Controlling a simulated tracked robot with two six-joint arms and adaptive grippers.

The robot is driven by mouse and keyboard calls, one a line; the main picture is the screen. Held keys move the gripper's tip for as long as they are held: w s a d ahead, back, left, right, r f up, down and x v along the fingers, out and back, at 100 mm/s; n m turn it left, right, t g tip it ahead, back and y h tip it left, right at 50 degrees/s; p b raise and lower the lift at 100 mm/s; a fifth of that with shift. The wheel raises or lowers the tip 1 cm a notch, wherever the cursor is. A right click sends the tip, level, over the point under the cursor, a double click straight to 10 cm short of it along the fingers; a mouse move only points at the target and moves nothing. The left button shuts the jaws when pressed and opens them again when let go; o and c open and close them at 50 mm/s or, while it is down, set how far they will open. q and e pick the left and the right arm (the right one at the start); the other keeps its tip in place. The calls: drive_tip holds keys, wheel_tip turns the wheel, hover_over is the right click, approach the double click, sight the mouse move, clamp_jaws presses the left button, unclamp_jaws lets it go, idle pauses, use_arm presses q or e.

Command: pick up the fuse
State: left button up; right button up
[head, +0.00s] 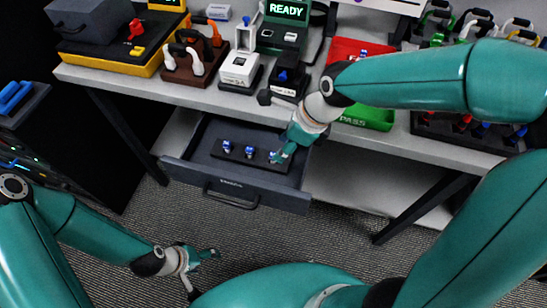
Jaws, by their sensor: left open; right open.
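An open drawer (235,186) below the bench holds a dark strip with several small blue and white fuses, one at the left (227,146) and one in the middle (249,152). A third fuse (272,155) is at the right, partly covered by my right gripper (282,158). The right gripper is open and points down at this fuse; I cannot tell whether its fingers touch it. My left gripper (212,254) is open and empty, low over the carpet in front of the drawer.
The bench (130,86) above carries a READY tester (284,38), a white fuse device (239,68), a red bin (345,48) and a green PASS tray (366,116). A black cabinet (30,130) stands at the left. The carpet before the drawer is clear.

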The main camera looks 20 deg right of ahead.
drive_tip(key=x, duration=0.5)
drive_tip(key=shift+w+a, duration=0.1)
drive_tip(key=shift+w, duration=0.05)
drive_tip(key=shift+c, duration=0.2)
drive_tip(key=shift+r, duration=0.1)
clamp_jaws()
